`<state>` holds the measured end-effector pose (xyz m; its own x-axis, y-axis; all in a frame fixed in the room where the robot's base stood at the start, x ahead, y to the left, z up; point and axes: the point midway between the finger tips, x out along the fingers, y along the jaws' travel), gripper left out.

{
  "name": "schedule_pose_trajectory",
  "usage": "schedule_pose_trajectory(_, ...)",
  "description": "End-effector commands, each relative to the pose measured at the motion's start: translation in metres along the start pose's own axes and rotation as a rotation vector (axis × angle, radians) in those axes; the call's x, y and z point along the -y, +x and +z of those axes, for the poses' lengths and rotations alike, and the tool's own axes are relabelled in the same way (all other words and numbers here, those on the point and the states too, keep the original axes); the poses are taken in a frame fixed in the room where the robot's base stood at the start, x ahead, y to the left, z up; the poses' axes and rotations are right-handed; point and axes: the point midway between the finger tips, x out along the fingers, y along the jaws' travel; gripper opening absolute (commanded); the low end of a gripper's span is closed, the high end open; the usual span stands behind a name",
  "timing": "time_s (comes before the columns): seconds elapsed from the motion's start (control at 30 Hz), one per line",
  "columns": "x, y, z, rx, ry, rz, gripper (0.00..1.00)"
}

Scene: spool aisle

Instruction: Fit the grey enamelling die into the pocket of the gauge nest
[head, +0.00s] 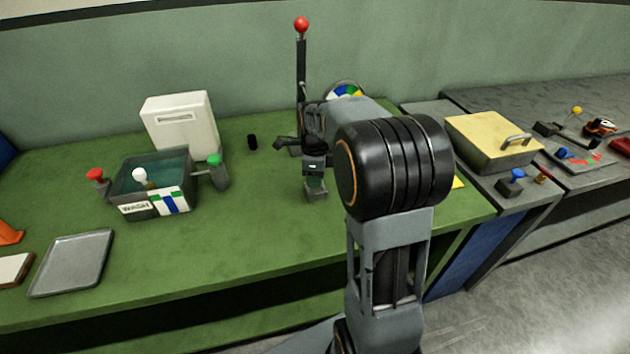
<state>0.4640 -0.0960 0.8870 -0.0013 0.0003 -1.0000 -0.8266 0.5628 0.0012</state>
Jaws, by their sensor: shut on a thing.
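My gripper (314,176) points down over the green bench, left of my dark arm joint. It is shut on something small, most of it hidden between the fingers. A small grey block (316,193) shows directly below the fingertips, at or just above the bench top. At this size I cannot tell whether this block is the enamelling die or part of the gauge nest. No pocket can be made out. My arm hides the bench to the right of the gripper.
A tall post with a red ball (302,25) stands behind my gripper, beside a coloured dial (345,92). A wash tank (128,196), a white box (181,124) and a tray (72,262) stand left. A yellow-topped box (485,137) is right. Front-middle green bench is clear.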

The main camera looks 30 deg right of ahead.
Motion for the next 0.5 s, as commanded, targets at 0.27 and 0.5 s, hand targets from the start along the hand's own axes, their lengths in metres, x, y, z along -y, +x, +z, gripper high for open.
schedule_pose_trajectory(0.27, 0.0, 0.015, 0.0, 0.0, 0.0, 0.0, 0.07)
schedule_pose_trajectory(0.5, -0.001, 0.019, 0.0, 0.0, 0.0, 0.001, 0.07)
